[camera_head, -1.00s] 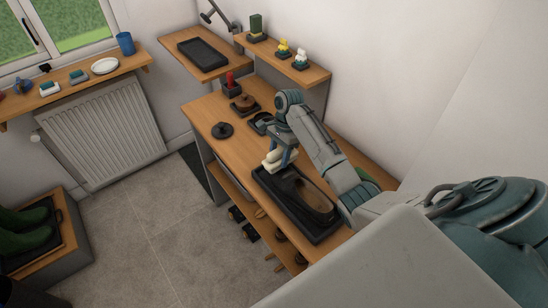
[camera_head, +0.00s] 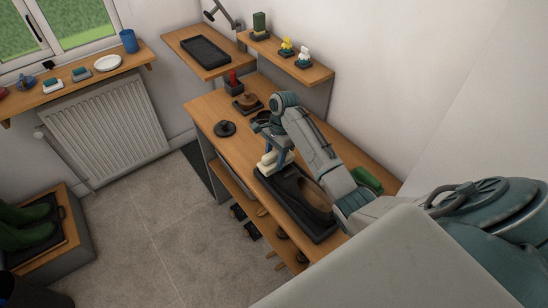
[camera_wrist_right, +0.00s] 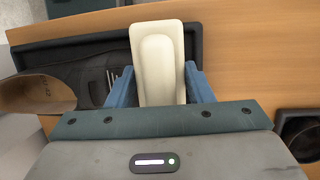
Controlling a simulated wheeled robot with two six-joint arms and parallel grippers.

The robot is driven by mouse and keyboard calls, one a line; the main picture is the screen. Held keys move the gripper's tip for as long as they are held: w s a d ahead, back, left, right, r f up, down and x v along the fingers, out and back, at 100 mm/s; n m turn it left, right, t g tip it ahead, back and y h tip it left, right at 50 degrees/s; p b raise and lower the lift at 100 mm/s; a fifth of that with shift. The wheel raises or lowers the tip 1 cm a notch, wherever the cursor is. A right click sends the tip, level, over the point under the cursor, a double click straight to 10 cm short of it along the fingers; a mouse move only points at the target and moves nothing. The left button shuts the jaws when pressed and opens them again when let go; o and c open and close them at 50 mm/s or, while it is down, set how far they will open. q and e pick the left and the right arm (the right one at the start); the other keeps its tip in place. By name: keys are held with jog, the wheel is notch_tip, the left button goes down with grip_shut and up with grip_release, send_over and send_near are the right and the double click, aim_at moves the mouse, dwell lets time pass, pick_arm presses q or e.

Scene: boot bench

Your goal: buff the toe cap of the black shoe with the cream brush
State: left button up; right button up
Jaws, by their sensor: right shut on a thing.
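The black shoe (camera_head: 289,184) with a brown inside lies in a black tray (camera_head: 294,226) on the bench. The wrist view shows its laced dark upper (camera_wrist_right: 88,74) and brown opening (camera_wrist_right: 38,94) at left. My right gripper (camera_head: 277,156) is over the toe end of the shoe. It is shut on the cream brush (camera_head: 267,160), a pale block between its blue fingers in the wrist view (camera_wrist_right: 158,62). The brush and gripper cover the toe cap, so I cannot tell whether brush and shoe touch. My left gripper is out of view.
On the bench behind are a dark round lidded thing (camera_head: 225,128), a brown-topped thing on a small stand (camera_head: 247,102) and a red item in a dark holder (camera_head: 233,82). A green object (camera_head: 367,179) lies beside my right arm. Shelves stand below and behind.

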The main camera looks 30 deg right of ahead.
jog(key=shift+w+d+r, duration=0.1)
jog(key=shift+w+d, duration=0.05)
jog(key=shift+d, duration=1.55)
jog(key=shift+a, duration=2)
jog(key=shift+d+f, duration=0.2)
jog(key=shift+d, duration=1.75)
jog(key=shift+s+a, duration=0.2)
jog(key=shift+a, duration=1.85)
jog(key=shift+r, duration=0.1)
jog(key=shift+w, duration=0.1)
